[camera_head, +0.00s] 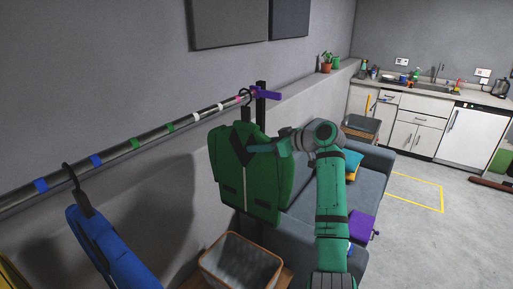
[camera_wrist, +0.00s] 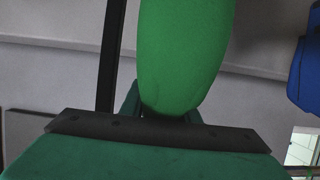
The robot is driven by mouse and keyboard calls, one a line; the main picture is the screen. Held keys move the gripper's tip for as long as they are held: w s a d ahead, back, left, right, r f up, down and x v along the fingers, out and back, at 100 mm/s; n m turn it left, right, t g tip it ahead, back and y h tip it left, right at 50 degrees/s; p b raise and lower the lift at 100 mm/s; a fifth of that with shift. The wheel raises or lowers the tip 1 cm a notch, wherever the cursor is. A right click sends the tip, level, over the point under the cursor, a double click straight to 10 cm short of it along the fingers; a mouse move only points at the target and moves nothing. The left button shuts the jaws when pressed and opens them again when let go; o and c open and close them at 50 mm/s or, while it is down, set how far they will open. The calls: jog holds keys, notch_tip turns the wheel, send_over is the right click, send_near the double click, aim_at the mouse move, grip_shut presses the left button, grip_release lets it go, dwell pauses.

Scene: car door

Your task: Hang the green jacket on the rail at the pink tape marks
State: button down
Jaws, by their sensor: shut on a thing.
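The green jacket (camera_head: 252,190) hangs upright on a dark hanger near the far right end of the rail (camera_head: 105,160). The hanger's hook (camera_head: 245,96) shows at the rail beside the pink tape marks (camera_head: 238,100); I cannot tell if it rests on the rail. My gripper (camera_head: 254,147) is at the jacket's upper front and shut on it. In the wrist view the jacket's green cloth (camera_wrist: 185,55) fills the upper middle, between the fingers of my gripper (camera_wrist: 165,108); the fingertips are mostly hidden.
A blue jacket (camera_head: 105,245) hangs on the rail at the left. Blue, green and white tape marks the rail. A purple end piece (camera_head: 265,94) tops the black post. A bin (camera_head: 240,262) stands below, and a grey sofa (camera_head: 370,180) lies behind my arm.

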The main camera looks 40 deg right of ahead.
jog(key=shift+w+f, duration=0.1)
jog(key=shift+f, duration=0.15)
dwell(0.4)
jog(key=c, duration=1.4)
grip_release()
jog(key=shift+o, duration=0.6)
jog(key=shift+f, duration=0.1)
jog(key=v, duration=1.1)
jog(key=shift+w, duration=0.1)
jog(key=shift+w, duration=0.15)
